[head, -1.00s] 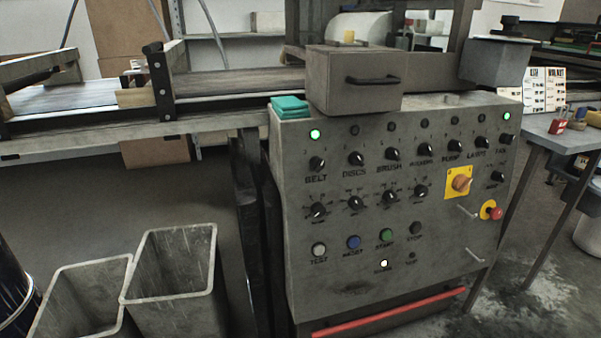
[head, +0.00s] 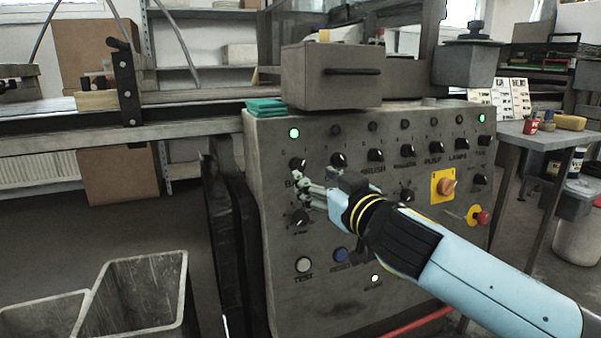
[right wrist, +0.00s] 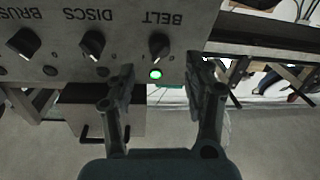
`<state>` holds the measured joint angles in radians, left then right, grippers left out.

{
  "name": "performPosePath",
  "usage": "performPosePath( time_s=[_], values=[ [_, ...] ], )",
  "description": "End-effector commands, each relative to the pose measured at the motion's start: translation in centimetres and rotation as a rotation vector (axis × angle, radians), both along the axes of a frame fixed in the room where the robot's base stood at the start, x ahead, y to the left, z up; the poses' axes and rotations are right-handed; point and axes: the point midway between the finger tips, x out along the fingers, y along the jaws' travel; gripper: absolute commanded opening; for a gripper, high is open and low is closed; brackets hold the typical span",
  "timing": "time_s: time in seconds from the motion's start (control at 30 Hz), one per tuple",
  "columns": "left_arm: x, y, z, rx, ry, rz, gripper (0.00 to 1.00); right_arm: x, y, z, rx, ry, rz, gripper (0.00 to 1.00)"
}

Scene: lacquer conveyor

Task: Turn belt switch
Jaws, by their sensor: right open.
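The belt switch (head: 298,164) is a black rotary knob at the upper left of the grey control panel (head: 345,290), under a lit green lamp (head: 294,133). In the right wrist view the picture is upside down; the belt switch (right wrist: 159,45) shows under the word BELT, with its green lamp (right wrist: 156,74) lit. My right gripper (head: 301,182) is just below the switch in the head view, partly covering the label. In the right wrist view its fingers (right wrist: 160,75) are apart, with the lamp seen between them and nothing held. My left gripper is out of view.
The discs knob (head: 338,160) sits close beside the belt switch. A grey box with a handle (head: 331,76) and a green cloth (head: 265,106) rest on the panel top. A yellow-backed orange switch (head: 446,187) and red button (head: 482,217) are at the right.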

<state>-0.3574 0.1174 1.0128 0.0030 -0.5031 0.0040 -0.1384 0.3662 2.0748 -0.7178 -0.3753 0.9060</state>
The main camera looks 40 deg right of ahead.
Motion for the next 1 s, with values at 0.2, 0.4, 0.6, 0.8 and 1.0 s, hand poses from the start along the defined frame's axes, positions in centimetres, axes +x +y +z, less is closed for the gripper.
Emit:
performPosePath(
  time_s=[0.2,0.4,0.6,0.8,1.0],
  values=[
    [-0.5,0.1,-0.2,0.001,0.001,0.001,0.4,4.1,-0.6,0.1,0.003,-0.002,-0.001,0.52],
    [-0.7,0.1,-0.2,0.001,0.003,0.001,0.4,5.9,-0.9,0.0,0.001,0.0,0.0,0.52],
    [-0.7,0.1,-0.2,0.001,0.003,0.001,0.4,6.1,-0.9,-0.1,0.001,0.001,0.001,0.52],
    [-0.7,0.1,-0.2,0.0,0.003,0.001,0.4,6.1,-0.9,-0.1,0.001,0.001,0.001,0.39],
    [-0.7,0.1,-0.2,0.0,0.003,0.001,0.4,6.1,-0.9,-0.1,0.0,0.001,0.001,0.13]
  ],
)
